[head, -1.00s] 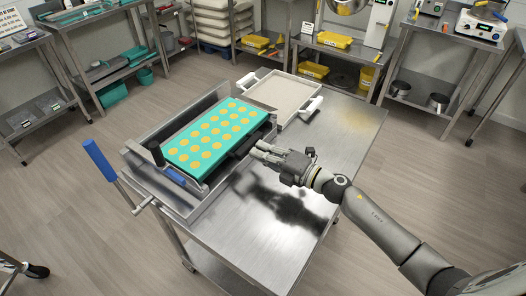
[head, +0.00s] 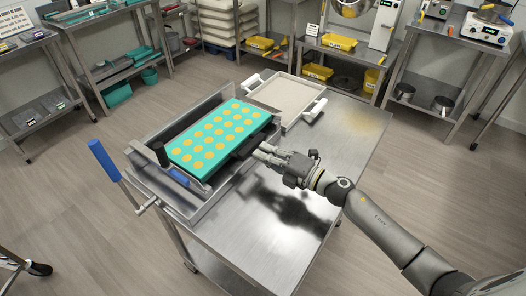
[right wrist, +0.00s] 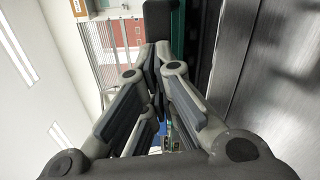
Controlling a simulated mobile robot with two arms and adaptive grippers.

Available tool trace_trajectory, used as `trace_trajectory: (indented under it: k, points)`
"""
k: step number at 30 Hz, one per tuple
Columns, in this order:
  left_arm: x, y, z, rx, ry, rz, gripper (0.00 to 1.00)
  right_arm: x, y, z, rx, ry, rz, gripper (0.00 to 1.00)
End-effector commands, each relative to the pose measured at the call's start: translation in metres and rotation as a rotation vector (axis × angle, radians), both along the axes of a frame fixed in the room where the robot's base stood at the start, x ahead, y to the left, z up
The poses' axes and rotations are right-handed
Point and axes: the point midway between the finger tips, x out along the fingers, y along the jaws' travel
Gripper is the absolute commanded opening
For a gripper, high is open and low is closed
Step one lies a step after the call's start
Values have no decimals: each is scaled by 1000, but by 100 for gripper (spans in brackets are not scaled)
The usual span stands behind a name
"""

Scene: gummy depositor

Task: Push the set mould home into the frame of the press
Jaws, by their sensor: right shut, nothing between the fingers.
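The mould (head: 203,173) is a turquoise slab with rows of yellow-orange rounds. It lies in the metal press frame (head: 180,122) on the steel table, its long side running from lower left to upper right. Whether it is fully seated is hard to tell. My right gripper (head: 262,151) is shut and empty, low beside the mould's right long side, near a dark bar. Contact cannot be made out. In the right wrist view the closed fingers (right wrist: 155,60) point along a dark edge with a thin teal strip (right wrist: 178,30). My left gripper is out of view.
A blue-handled lever (head: 104,160) sticks out at the press's left. A pale tray (head: 284,97) with white handles stands behind the press on the table (head: 290,235). The table's right and front parts are clear. Shelves with tubs and trays line the back wall.

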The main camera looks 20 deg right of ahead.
Motion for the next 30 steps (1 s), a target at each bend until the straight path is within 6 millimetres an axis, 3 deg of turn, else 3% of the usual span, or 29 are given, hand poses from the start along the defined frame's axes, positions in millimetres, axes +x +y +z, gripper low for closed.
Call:
trace_trajectory:
  k: [13, 30]
  points:
    - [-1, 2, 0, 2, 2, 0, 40, -25, -20, -1, -2, 2, 0, 0]
    - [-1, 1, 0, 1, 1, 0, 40, -100, -77, -2, -1, 3, 0, 0]
